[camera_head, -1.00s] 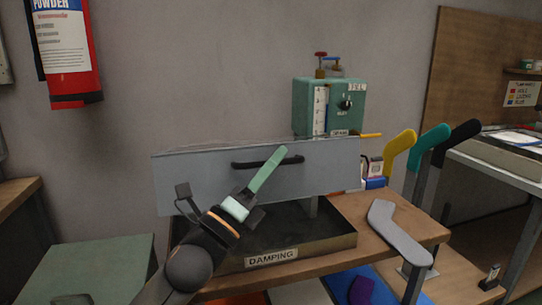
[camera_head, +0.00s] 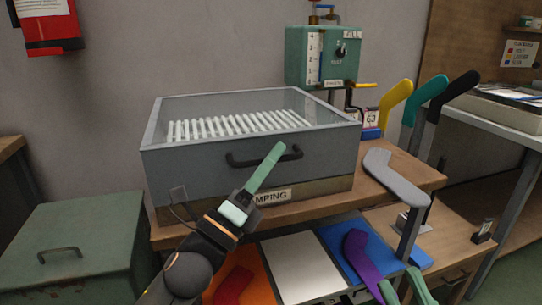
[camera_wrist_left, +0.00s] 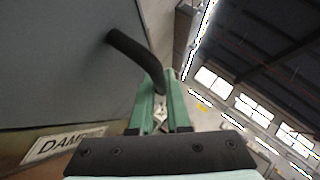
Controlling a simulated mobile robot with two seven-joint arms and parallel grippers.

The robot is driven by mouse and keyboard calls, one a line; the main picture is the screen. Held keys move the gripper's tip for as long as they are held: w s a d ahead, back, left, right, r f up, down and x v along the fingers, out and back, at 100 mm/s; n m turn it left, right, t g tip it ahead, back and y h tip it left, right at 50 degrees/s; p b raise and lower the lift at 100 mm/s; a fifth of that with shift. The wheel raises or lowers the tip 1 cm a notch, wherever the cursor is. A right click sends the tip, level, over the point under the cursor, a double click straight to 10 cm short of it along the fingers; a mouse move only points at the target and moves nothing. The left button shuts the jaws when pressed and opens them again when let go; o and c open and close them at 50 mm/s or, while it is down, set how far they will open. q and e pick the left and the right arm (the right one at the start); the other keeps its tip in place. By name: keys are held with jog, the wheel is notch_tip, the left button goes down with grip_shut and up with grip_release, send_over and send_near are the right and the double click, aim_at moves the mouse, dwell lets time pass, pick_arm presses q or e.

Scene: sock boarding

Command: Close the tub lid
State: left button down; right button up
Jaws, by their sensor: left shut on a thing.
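The grey tub lid (camera_head: 200,165) is a deep box shape with white slats showing inside its top. It sits low over the brownish tub (camera_head: 335,188), whose DAMPING label is partly hidden by my arm. I cannot tell whether its lower edge fully touches the tub's rim. My left gripper (camera_head: 280,150) is shut on the right part of the lid's black handle (camera_head: 240,160). In the left wrist view the handle (camera_wrist_left: 135,52) runs in between the green fingers (camera_wrist_left: 160,100). My right gripper (camera_head: 405,287) shows only its green fingertips at the bottom edge, apart and empty.
A green dosing box (camera_head: 320,55) stands behind the tub. A grey sock form (camera_head: 393,175) is right of it, with yellow, teal and black forms beyond. A purple sock (camera_head: 358,255) lies on a blue mat below. A green chest (camera_head: 75,250) stands at left.

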pick_arm(q)
jog(key=shift+d+f, duration=0.1)
jog(key=shift+f, duration=0.3)
jog(key=c, duration=1.2)
grip_release()
jog(key=shift+s+a+f, duration=0.2)
jog(key=shift+s+a, duration=0.1)
jog(key=shift+s, duration=0.1)
jog(key=v, duration=1.1)
jog(key=shift+s+a+f, duration=0.15)
jog(key=shift+s, duration=0.05)
